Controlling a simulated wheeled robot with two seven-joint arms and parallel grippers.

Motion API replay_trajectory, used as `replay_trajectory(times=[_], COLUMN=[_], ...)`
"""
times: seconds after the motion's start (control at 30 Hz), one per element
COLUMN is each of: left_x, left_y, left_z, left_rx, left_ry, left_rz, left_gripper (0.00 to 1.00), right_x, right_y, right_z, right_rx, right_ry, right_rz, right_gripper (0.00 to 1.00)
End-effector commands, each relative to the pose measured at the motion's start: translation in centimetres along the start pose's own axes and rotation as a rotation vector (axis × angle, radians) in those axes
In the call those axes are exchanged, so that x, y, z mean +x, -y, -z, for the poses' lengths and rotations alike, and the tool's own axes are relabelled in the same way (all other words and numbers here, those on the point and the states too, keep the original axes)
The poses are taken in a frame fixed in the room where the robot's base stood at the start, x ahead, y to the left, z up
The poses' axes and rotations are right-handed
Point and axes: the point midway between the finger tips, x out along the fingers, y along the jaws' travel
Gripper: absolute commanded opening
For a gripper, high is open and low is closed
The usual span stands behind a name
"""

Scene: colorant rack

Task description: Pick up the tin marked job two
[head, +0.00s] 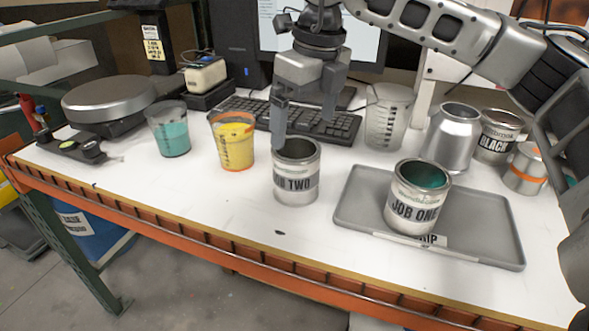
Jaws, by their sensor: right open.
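The tin marked job two (296,187) is an open silver can with a white label, partly turned so that "TWO" shows. It stands upright on the white bench, left of the grey tray. My right gripper (304,128) is above and behind it, fingers pointing down and apart, with nothing between them. One fingertip overlaps the tin's back left rim in the picture; I cannot tell if it touches. The other fingertip is up and right of the rim. My left gripper is not in view.
A tin marked job one (413,212), with green inside, stands on the grey tray (481,245). Yellow (233,145) and teal (170,138) cups stand left. A keyboard (335,127), a clear beaker (386,117) and a silver canister (453,137) are behind.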

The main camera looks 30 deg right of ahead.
Motion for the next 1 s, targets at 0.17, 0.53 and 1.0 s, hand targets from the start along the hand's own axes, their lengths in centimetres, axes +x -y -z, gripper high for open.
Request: replay_trajectory(times=[0.17,0.53,1.0], left_x=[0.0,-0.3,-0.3], left_y=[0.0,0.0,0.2], left_z=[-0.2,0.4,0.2], left_rx=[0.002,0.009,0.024], left_ry=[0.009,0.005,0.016], left_rz=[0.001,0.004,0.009], left_gripper=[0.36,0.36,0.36], right_x=[3.7,7.0,10.9], right_y=[-0.1,-0.2,-0.2], right_z=[0.0,-0.2,-0.4], right_rx=[-0.001,-0.002,-0.001], right_ry=[-0.003,-0.002,0.003], right_rz=[-0.002,-0.004,-0.003], right_gripper=[1.00,1.00,1.00])
